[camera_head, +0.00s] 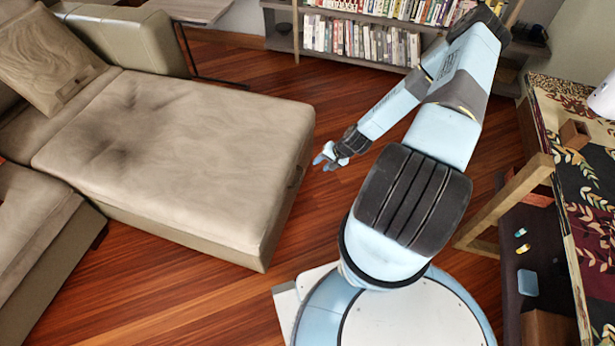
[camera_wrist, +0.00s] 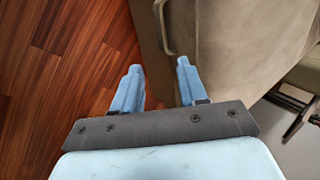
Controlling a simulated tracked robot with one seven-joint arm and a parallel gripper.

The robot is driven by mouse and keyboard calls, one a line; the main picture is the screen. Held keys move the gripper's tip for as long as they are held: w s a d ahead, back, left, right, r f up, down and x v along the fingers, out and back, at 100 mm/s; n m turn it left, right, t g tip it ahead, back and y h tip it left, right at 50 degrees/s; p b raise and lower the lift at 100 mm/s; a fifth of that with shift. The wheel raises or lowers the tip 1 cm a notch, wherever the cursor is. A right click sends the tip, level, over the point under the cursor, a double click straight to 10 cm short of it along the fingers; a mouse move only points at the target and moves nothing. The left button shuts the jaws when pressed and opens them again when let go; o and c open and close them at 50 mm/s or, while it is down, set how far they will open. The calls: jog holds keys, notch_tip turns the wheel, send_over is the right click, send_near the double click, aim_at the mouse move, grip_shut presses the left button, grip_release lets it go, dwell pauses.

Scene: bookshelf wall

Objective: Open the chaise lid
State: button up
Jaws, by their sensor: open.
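The chaise (camera_head: 180,150) has a beige cushioned lid and stands at the left of the head view, with its lid down flat. A small handle (camera_head: 297,172) sits on its end face toward my arm. In the wrist view the handle (camera_wrist: 163,28) is a curved bar near the top, by the edge of the chaise side (camera_wrist: 225,50). My gripper (camera_head: 325,160) is in front of that end face. In the wrist view my gripper (camera_wrist: 158,75) has its two blue fingers spread apart with nothing between them. The handle lies beyond the fingertips, apart from them.
A bookshelf (camera_head: 360,42) stands at the back. A side table (camera_head: 190,10) with thin dark legs is behind the chaise. A table with a leaf-patterned cover (camera_head: 575,150) stands at the right. Wooden floor (camera_head: 200,300) lies clear in front of the chaise.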

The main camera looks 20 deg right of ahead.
jog(key=x, duration=1.5)
jog(key=shift+s, duration=0.2)
jog(key=shift+c, duration=0.4)
grip_shut()
